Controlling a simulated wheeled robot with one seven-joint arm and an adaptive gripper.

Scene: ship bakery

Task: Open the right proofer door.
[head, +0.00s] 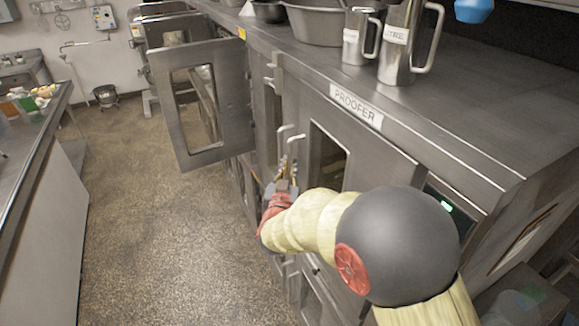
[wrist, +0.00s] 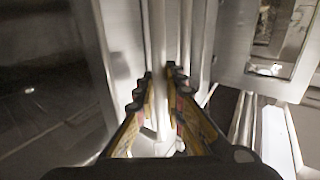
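The proofer (head: 487,160) is a steel cabinet with a "PROOFER" label on its top edge. Its right door (head: 388,160) has a dark window and looks flush with the front; I cannot tell if there is a slight gap. The door's upright bar handle (head: 290,136) is at its left edge. My gripper (head: 288,176) is at this handle. In the wrist view the handle (wrist: 159,40) stands between my fingers (wrist: 160,82), which look closed on it from both sides. The right door's dark window (wrist: 45,80) fills the left of that view.
A windowed steel door (head: 170,110) stands wide open to the left, also in the wrist view (wrist: 238,85). Pots and a litre jug (head: 400,50) stand on the top. A counter (head: 35,190) is at the far left. The floor (head: 160,230) between is clear.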

